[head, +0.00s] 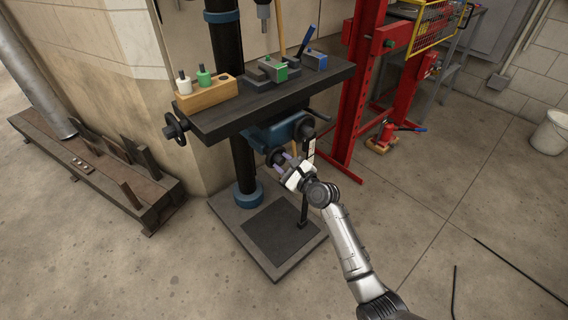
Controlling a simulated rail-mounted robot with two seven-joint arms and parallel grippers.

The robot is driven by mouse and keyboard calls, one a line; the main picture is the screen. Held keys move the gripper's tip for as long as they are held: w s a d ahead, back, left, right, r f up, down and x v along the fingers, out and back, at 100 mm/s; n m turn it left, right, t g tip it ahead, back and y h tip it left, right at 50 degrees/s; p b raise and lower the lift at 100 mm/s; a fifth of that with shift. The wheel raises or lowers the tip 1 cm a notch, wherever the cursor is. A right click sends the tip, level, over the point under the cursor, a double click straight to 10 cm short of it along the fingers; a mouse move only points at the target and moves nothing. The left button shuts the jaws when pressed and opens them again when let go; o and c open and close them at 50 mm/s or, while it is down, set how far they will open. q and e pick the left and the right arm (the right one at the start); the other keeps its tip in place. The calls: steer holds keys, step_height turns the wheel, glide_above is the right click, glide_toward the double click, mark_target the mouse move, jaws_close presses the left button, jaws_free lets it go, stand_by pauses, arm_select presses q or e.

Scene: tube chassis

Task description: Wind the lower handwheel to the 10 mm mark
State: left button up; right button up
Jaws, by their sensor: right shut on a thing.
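The drill press has a black table (230,118) with a blue bracket (270,134) under it. A dark round part at the bracket's lower front, apparently the lower handwheel (274,156), is small and partly hidden by my right gripper. My right gripper (281,159) is shut on it, with its arm coming from the lower right. A dark upright bar with a white scale strip (311,149) stands just right of the gripper; its marks are too small to read. Another dark handwheel (175,129) sits at the table's left end. My left gripper is out of view.
A red press frame (362,75) stands close on the right. The floor at front right is mostly clear.

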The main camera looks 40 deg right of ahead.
steer(key=shift+c, duration=1)
